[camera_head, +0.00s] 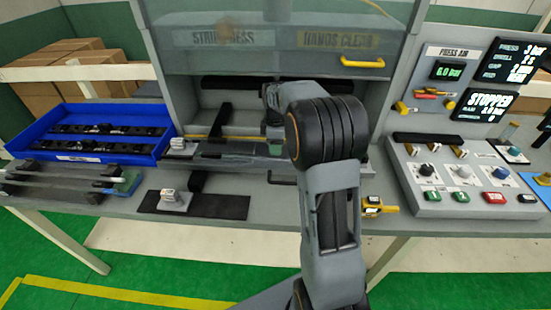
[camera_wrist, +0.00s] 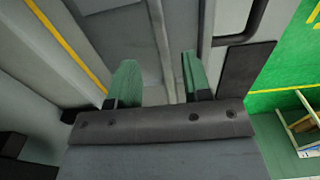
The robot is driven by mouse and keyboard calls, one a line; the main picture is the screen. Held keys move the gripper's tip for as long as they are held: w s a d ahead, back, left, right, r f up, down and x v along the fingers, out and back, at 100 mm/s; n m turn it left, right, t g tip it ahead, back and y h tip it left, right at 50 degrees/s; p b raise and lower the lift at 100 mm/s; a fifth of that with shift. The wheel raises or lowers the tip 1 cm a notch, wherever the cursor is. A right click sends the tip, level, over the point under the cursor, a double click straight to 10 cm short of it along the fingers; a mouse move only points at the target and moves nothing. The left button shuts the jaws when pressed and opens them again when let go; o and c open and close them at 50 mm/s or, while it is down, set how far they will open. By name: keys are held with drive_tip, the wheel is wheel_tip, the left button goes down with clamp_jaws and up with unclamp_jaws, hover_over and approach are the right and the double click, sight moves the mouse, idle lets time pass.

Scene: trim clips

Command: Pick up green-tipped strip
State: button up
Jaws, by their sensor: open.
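At the left of the head view, long grey strips (camera_head: 62,176) lie across a dark rack. A green part (camera_head: 127,182) shows at their right end; I cannot tell whether it belongs to a strip or to the rack. My gripper is inside the press opening, mostly hidden behind my arm in the head view. In the wrist view my gripper (camera_wrist: 158,82) is open, its two green-faced fingers apart with nothing held between them. Grey press surfaces lie beyond the fingers. No green-tipped strip can be made out in the wrist view.
A blue tray (camera_head: 88,155) with dark parts stands behind the rack. A dark mat (camera_head: 225,206) with a small block (camera_head: 172,197) lies at the bench front. The press guard (camera_head: 280,58) is above my arm. The control panel (camera_head: 470,208) is at right.

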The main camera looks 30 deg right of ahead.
sight(275, 157)
drive_tip(key=shift+a+f+p, duration=0.1)
drive_tip(key=shift+f+p, duration=0.2)
drive_tip(key=shift+f, duration=2)
drive_tip(key=shift+c, duration=0.2)
clamp_jaws()
